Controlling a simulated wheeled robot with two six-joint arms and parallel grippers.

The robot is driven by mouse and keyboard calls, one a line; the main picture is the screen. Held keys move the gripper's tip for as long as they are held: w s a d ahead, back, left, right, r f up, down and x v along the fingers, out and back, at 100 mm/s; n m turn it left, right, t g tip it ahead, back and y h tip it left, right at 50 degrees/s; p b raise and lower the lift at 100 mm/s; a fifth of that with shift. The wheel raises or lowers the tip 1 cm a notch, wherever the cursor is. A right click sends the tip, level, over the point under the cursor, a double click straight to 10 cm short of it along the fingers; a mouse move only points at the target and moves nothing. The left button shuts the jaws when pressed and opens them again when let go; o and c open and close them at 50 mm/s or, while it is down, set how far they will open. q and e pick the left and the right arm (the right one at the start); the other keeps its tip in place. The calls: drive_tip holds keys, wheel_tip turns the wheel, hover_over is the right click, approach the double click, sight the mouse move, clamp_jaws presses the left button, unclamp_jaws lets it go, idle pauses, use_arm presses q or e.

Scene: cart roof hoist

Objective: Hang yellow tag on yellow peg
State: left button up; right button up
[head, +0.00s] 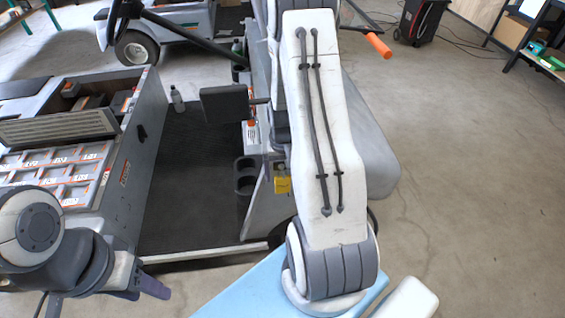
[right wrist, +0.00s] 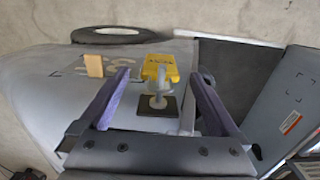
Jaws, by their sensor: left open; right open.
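The yellow tag (head: 282,185) shows in the head view at the cart's side panel, just left of my right arm. My left gripper (head: 150,284) is open and empty at the lower left, far from the tag.
The grey cart panel (right wrist: 50,90) lies under the right gripper, with a small tan block (right wrist: 93,65) beside the tag. A cup holder (head: 246,175) and dark cart floor (head: 190,190) are left of the tag. Open concrete floor (head: 480,190) lies to the right.

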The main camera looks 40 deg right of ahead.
drive_tip(key=shift+f, duration=1.4)
clamp_jaws()
drive_tip(key=shift+r, duration=0.1)
drive_tip(key=shift+r+p, duration=0.3)
drive_tip(key=shift+p, duration=0.1)
drive_tip(key=shift+s+a, duration=0.1)
drive_tip(key=s+a, duration=0.1)
drive_tip(key=s, duration=0.1)
drive_tip(key=s+a+r+p, duration=0.1)
drive_tip(key=s, duration=0.1)
drive_tip(key=shift+a+r, duration=0.1)
drive_tip(key=shift+a, duration=0.1)
